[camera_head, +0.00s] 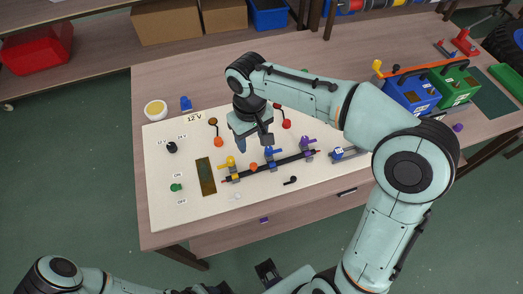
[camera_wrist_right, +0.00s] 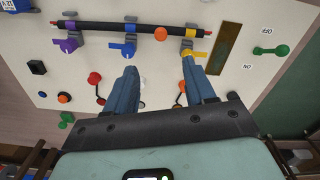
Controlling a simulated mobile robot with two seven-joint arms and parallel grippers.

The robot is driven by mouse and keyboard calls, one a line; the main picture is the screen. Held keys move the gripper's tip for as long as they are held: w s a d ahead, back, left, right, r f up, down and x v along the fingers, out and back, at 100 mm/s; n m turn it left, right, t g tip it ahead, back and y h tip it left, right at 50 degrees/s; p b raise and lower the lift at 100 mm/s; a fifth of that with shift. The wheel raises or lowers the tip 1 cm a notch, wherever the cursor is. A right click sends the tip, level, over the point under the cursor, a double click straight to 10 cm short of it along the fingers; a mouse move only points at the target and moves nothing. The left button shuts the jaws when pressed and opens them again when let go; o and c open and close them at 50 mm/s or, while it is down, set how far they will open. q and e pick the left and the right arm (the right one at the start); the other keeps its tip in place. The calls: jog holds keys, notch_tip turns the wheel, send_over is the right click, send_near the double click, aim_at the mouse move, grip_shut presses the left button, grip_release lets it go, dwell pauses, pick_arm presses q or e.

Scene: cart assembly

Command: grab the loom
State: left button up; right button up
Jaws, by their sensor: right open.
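The loom (camera_head: 290,160) is a dark, straight bundle with red ends, lying across the white board. It sits at a yellow clip (camera_head: 229,162), a blue clip (camera_head: 272,152) and a purple clip (camera_head: 306,143). In the right wrist view the loom (camera_wrist_right: 100,26) runs across the top, beyond my fingertips. My right gripper (camera_head: 253,142) is above the board, on the far side of the loom, with its fingers apart and nothing between them. In the right wrist view the right gripper (camera_wrist_right: 160,70) points towards the stretch between the blue and yellow clips.
The white board (camera_head: 160,215) also carries a brown strip (camera_head: 205,176), a green knob (camera_head: 176,187) and red-ended levers. Blue and green bins (camera_head: 410,95) stand at the right.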

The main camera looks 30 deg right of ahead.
jog(key=b, duration=0.1)
send_over(253, 165)
jog(key=f, duration=0.7)
jog(key=shift+d+f, duration=0.1)
jog(key=shift+d, duration=0.1)
jog(key=shift+a+f, duration=0.15)
jog(key=shift+f, duration=2.75)
pick_arm(q)
jog(key=shift+s+f, duration=0.45)
jog(key=shift+f, duration=0.4)
pick_arm(e)
grip_shut()
